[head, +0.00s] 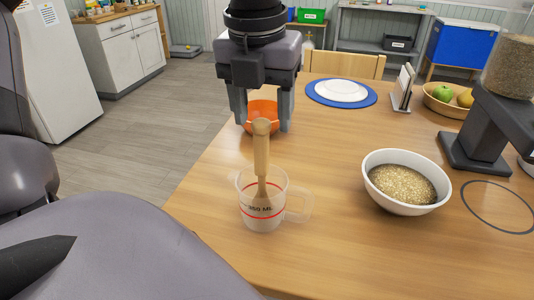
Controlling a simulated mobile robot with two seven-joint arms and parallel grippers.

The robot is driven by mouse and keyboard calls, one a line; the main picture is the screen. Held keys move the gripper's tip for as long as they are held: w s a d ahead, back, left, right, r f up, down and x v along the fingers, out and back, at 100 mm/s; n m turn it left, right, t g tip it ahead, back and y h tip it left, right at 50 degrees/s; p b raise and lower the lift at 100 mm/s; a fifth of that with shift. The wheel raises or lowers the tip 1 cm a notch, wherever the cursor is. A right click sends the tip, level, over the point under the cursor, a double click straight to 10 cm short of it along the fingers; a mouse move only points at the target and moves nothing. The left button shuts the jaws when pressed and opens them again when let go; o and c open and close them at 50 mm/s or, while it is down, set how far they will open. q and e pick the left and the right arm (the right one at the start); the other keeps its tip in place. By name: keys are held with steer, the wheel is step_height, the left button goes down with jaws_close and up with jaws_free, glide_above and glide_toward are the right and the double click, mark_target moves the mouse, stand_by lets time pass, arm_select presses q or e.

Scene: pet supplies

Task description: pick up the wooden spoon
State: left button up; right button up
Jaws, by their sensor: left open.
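The wooden spoon (261,150) stands nearly upright, handle up, in a clear measuring cup (247,205) with red lines and a handle on its right. Its lower end shows dimly through the cup wall. My left gripper (263,128) points down with its fingers wide apart, above and beyond the cup. The top of the spoon handle shows between the two fingers in the picture, without visible contact with either. I cannot tell whether the fingers are level with it in depth. My right gripper is not in view.
An orange bowl (262,107) sits behind the spoon, partly hidden by my gripper. A white bowl of grain (402,181) stands right of the cup, near a dark dispenser (482,138). A white plate (341,89) lies farther back. The table's left edge is close to the cup.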

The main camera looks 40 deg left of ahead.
mark_target(260, 135)
arm_select(q)
steer(key=f+p, duration=0.1)
steer(key=f, duration=0.5)
steer(key=shift+a, duration=0.2)
steer(key=shift+w+f, duration=0.1)
steer(key=shift+f, duration=0.45)
steer(key=shift+c, duration=0.3)
jaws_close()
